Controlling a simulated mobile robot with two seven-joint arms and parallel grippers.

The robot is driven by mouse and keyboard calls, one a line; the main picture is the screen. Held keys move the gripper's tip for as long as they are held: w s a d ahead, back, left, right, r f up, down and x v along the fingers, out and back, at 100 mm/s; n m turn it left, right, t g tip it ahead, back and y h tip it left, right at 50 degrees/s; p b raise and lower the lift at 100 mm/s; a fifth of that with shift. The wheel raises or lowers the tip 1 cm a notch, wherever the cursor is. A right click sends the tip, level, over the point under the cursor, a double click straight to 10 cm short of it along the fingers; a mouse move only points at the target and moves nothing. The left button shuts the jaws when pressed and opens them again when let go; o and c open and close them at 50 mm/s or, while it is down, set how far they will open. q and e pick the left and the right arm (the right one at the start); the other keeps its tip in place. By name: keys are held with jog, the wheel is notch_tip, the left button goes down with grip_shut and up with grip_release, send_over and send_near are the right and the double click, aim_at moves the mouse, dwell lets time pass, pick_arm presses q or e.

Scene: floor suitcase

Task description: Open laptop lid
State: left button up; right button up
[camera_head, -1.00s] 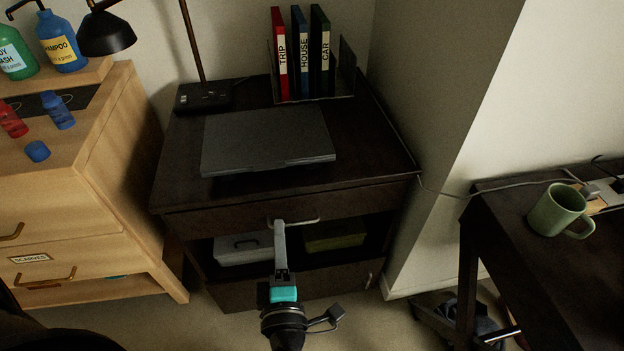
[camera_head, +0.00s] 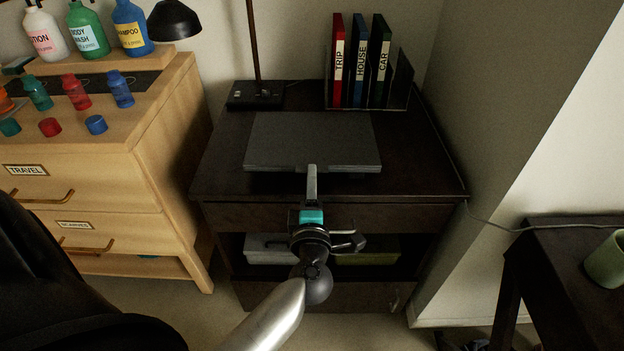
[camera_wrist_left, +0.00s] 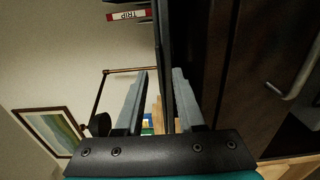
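The closed laptop (camera_head: 312,138) is a flat dark grey slab lying on the dark desk (camera_head: 420,170). In the wrist view, a thin dark strip (camera_wrist_left: 163,50) that looks like the laptop's edge runs between the finger lines. My left gripper (camera_head: 312,172) is at the laptop's front edge, near its middle. In the wrist view its two grey fingers (camera_wrist_left: 157,100) are apart, with nothing clearly gripped. I cannot tell whether a finger touches the laptop. My right gripper is not in view.
A lamp base (camera_head: 255,95) and a file holder with red, blue and green binders (camera_head: 360,62) stand behind the laptop. A drawer handle (camera_wrist_left: 296,75) is below the desktop. A wooden dresser (camera_head: 110,170) with bottles stands left, and a green mug (camera_head: 606,262) sits far right.

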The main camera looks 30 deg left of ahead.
pick_arm(q)
jog(key=shift+w+a, duration=0.35)
jog(key=shift+w, duration=0.25)
jog(key=shift+c, duration=0.3)
grip_shut()
dwell(0.8)
